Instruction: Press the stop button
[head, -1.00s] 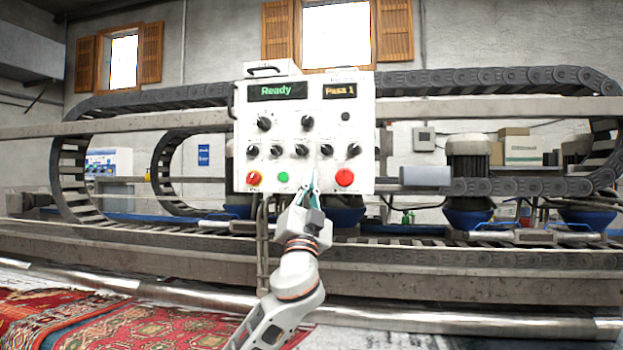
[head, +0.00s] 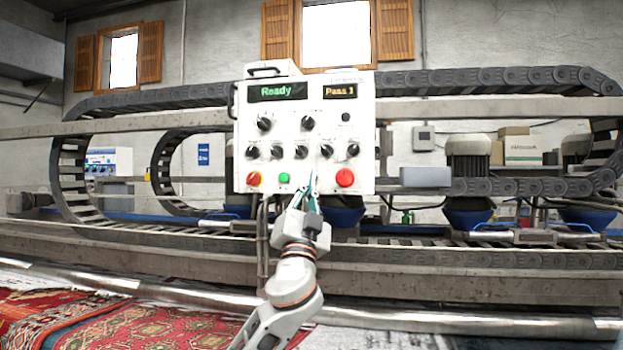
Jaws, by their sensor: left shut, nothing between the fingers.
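A white control panel (head: 310,101) stands upright in the middle of the head view. On its bottom row are a large round red button (head: 345,177) at the right, a green button (head: 284,178) left of centre, and a red knob with a yellow edge (head: 254,179) at the left. I can read no label saying which is stop. My left gripper (head: 311,178) is shut and empty, its tips pointing up at the panel's lower edge, between the green button and the large red one. I cannot tell if the tips touch the panel. My right gripper is not in view.
Several black knobs (head: 264,124) sit above the buttons. The displays read "Ready" (head: 277,91) and "Pass 1" (head: 340,91). Machine rails and a cable chain (head: 480,78) run behind the panel. A metal roller (head: 450,321) and a patterned red rug (head: 150,328) lie in front.

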